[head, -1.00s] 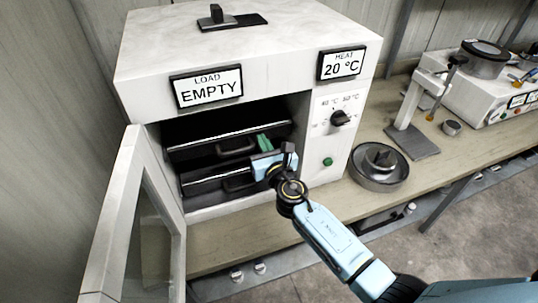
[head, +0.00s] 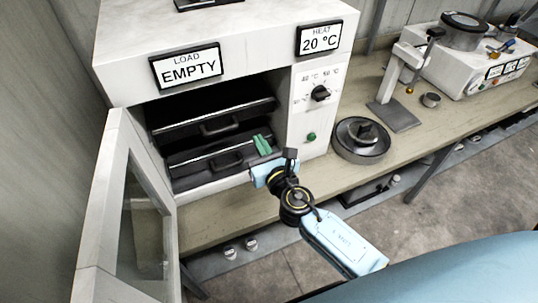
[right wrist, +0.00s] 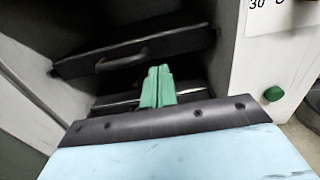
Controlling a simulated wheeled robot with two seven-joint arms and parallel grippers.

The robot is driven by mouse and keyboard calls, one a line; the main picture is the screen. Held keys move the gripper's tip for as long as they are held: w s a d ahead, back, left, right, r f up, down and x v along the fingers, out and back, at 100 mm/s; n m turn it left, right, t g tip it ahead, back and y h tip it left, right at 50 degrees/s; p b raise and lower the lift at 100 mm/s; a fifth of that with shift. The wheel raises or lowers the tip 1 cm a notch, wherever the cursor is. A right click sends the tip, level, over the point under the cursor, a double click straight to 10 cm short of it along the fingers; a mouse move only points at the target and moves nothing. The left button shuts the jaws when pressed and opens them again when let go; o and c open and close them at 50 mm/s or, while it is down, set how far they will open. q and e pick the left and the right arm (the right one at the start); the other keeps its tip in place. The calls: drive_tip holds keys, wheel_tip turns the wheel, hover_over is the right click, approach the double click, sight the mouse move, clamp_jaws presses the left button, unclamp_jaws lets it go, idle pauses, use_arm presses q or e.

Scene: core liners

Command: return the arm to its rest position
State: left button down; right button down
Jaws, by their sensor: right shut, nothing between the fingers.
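My right arm comes in from the lower right in the head view. Its gripper (head: 262,145) has green fingers that are together and empty, just in front of the open oven's lower right side. In the right wrist view the green fingers (right wrist: 158,87) are also closed, with nothing between them. The white oven (head: 330,75) stands open, with two dark drawers inside, an upper one (head: 240,116) and a lower one (head: 190,170), each with a handle. Its labels read LOAD EMPTY and HEAT 20 °C. My left gripper is not in view.
The oven door (head: 97,225) is swung open at the left. A round metal pan (head: 361,150) stands on the bench right of the oven. A stand (head: 396,115) and a white instrument (head: 450,70) are farther right. Open floor lies in front of the bench.

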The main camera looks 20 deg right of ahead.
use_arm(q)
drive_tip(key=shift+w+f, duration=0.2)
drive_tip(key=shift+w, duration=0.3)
use_arm(e)
drive_tip(key=s, duration=0.4)
drive_tip(key=shift+s+d+f, duration=0.1)
drive_tip(key=shift+s, duration=0.1)
